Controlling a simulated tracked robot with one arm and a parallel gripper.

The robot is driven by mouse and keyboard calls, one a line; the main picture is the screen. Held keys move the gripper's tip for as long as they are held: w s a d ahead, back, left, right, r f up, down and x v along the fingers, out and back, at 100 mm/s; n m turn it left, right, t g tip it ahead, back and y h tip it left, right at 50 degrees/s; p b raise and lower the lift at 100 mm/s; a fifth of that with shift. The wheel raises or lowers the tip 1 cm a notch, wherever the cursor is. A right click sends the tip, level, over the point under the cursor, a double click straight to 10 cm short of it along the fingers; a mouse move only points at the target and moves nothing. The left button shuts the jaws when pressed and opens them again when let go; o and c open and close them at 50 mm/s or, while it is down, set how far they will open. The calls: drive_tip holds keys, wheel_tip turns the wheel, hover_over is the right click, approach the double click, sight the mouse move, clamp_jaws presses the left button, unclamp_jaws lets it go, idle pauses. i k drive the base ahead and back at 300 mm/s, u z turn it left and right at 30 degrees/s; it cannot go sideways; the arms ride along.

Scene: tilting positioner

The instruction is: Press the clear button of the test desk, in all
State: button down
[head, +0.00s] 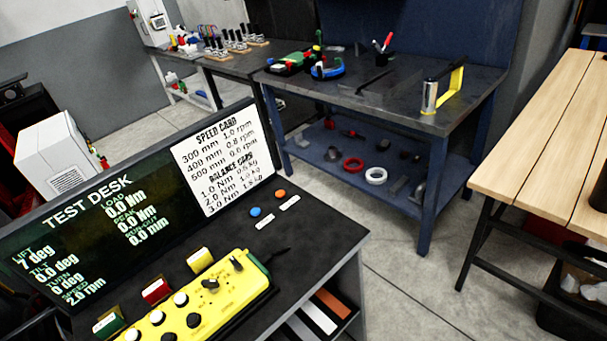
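The test desk (318,238) stands at the lower left with a dark top. A blue button (255,212) and an orange button (281,193) sit near its back right. Each has a small white label beside it, too small to read, so I cannot tell which is the clear button. The tilted display (95,225) reads lift 7 deg, tilt 0.0 deg, speed 2.0 rpm, with load, peak and run out at zero. A white speed card (226,155) is on the panel's right part. My gripper is not in view.
A yellow control box (215,293) with knobs lies on the desk front, with green, red and yellow blocks behind it. A blue workbench (400,100) holds tools. A wooden table (545,150) stands at right. Grey floor (405,270) is clear between desk and table.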

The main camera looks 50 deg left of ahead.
sight(279, 195)
drive_tip(key=u, duration=0.45)
drive_tip(key=i, duration=1.1)
drive_tip(key=u, duration=0.7)
drive_tip(key=k, duration=0.8)
drive_tip(key=u, duration=0.2)
drive_tip(key=i, duration=0.85)
drive_tip(key=z, duration=0.1)
